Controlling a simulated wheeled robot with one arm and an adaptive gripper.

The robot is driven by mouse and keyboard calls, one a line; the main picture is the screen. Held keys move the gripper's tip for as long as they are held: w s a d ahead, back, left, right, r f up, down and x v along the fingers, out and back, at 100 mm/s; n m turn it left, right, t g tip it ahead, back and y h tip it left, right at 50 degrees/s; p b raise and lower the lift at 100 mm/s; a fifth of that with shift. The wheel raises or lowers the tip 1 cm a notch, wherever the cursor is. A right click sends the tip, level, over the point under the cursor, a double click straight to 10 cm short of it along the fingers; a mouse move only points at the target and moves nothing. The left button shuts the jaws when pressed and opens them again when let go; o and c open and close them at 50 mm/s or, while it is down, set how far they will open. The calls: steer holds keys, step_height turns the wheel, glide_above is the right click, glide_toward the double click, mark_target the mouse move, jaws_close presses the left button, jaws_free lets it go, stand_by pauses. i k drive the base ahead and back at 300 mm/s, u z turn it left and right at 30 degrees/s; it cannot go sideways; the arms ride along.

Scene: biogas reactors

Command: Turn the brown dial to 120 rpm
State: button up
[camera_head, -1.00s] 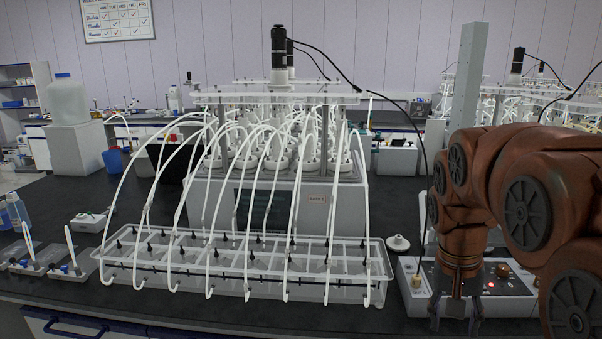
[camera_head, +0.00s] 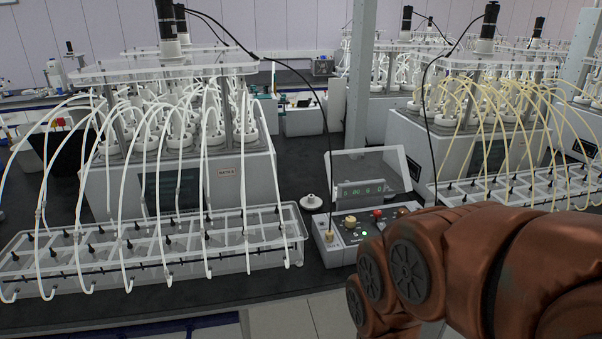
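The control box (camera_head: 340,252) stands on the dark bench right of the centre, partly covered by my arm. On its top are a light-coloured knob (camera_head: 350,221), a red button or knob (camera_head: 377,213) and a small brownish knob (camera_head: 403,211) that looks like the brown dial. A green light (camera_head: 364,233) is lit near the front. Behind them a tilted clear panel holds a lit green display (camera_head: 361,190); its digits are too small to read surely. My arm reaches in from the right, in front of the box's right part. My gripper is not visible.
A clear tray with white tubes (camera_head: 230,262) stands left of the box, before a reactor unit (camera_head: 240,170). A second reactor with yellowish tubes (camera_head: 410,130) is at the right. A small white round part (camera_head: 312,201) lies between. A black cable runs down to the box.

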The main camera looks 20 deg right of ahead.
mark_target(401, 212)
steer(key=u, duration=0.35)
steer(key=i, duration=0.65)
steer(key=z, duration=0.9)
